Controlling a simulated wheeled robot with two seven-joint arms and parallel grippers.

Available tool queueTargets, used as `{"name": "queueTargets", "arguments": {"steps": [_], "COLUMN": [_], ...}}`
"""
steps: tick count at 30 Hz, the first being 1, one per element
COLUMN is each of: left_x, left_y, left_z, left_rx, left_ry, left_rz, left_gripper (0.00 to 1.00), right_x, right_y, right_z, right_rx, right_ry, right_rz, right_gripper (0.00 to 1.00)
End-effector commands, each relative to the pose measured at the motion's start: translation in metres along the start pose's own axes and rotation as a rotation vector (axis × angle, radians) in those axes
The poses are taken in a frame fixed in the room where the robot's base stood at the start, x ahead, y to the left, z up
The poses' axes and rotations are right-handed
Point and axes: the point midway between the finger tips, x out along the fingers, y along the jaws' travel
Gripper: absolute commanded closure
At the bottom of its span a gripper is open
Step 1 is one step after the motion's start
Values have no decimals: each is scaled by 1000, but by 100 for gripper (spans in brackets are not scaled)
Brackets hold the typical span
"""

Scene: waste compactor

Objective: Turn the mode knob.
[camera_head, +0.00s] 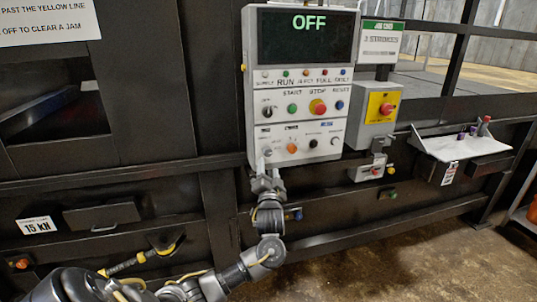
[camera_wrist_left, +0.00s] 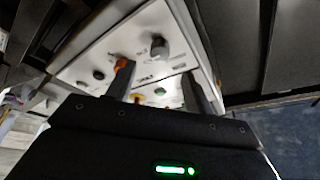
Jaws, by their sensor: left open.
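The control panel (camera_head: 300,85) is a light grey box with a dark screen reading OFF. A grey-black knob (camera_wrist_left: 159,48) shows in the left wrist view at the end of a row, beside an orange button (camera_wrist_left: 121,63). It appears to match the lower-left knob (camera_head: 267,150) in the head view. Another dark knob (camera_head: 267,111) sits above it; the small labels are too blurred to tell which is the mode knob. My left gripper (camera_head: 267,172) is at the panel's lower-left corner, fingers open (camera_wrist_left: 156,69) and empty, just short of the grey-black knob. My right gripper is out of view.
The panel also carries a green button (camera_head: 292,108) and a red stop button (camera_head: 317,107). A white shelf (camera_head: 455,146) juts out further right. A drawer handle (camera_head: 103,227) is at lower left.

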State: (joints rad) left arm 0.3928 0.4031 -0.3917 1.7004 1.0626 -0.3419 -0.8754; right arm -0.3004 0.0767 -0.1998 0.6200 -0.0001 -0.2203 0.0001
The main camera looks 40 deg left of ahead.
Motion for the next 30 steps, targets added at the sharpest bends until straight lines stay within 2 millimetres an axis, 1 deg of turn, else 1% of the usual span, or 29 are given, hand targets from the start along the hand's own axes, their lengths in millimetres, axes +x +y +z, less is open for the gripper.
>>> {"name": "queueTargets", "arguments": {"steps": [1,6,9,12,17,24,25,30], "left_x": [12,44,58,68,75,76,76,76], "left_y": [-3,-3,-2,-1,0,0,0,0], "left_z": [-2,-2,-2,-1,0,1,1,1], "left_rx": [5,4,2,1,0,0,0,0], "left_ry": [-1,0,0,-1,-1,-1,-1,-1], "left_rz": [-3,-2,-2,-1,1,1,1,1], "left_gripper": [48,48,48,48,48,48,49,71], "right_x": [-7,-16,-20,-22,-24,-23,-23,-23], "right_y": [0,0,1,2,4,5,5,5], "right_z": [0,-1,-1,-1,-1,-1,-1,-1], "right_rx": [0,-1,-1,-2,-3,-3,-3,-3], "right_ry": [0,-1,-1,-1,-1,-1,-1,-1], "right_rz": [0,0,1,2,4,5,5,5], "right_gripper": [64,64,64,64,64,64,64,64]}}
